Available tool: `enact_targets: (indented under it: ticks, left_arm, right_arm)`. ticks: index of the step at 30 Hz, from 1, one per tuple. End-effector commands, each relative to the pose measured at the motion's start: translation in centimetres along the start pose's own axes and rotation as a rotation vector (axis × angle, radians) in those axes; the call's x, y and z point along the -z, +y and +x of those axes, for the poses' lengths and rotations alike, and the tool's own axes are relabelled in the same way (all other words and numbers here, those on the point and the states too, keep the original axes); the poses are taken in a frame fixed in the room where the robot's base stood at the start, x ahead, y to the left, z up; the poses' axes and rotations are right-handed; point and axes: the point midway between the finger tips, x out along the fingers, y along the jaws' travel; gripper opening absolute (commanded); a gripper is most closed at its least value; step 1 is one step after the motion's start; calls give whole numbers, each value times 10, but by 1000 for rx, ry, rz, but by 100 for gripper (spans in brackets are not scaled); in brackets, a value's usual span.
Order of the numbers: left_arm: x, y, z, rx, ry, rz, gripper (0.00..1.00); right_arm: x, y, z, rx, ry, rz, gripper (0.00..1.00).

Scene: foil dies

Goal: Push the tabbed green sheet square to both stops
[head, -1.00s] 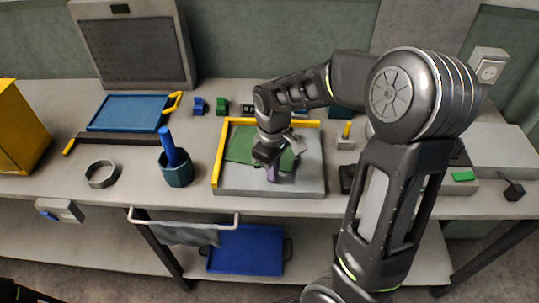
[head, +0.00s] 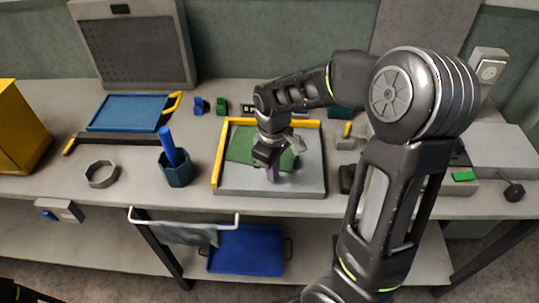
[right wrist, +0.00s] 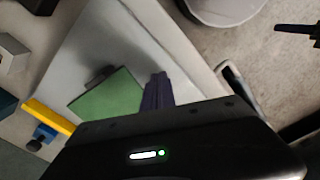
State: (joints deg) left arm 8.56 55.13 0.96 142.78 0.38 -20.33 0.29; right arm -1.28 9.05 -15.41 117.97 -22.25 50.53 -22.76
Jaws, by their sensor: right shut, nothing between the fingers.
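The green sheet (head: 243,146) lies on a grey plate (head: 311,178), partly hidden under my right gripper. A yellow stop bar (head: 218,155) runs along the plate's left edge and another (head: 304,124) along its back edge. The sheet is close to both bars; I cannot tell whether it touches either. My right gripper (head: 271,174) points down at the sheet's near right part, its purple fingers shut and empty. In the right wrist view the shut fingers (right wrist: 157,92) are beside the green sheet (right wrist: 107,95). The tab cannot be made out clearly. My left gripper is out of view.
A dark green cup (head: 176,171) with a blue-handled tool stands left of the plate. A metal ring (head: 102,174) and a blue tray (head: 128,112) are farther left. Small blue (head: 199,106) and green (head: 222,106) blocks sit behind. A dark block (head: 346,178) is close on the right.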

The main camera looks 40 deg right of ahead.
Motion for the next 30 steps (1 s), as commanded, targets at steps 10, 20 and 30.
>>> enact_targets:
  ticks: [10,20,30]
  left_arm:
    - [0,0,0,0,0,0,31]
    - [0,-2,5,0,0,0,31]
    - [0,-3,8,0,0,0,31]
  right_arm:
    - [0,0,1,0,0,0,0]
    - [0,0,7,0,0,0,0]
    - [0,0,12,0,0,0,0]
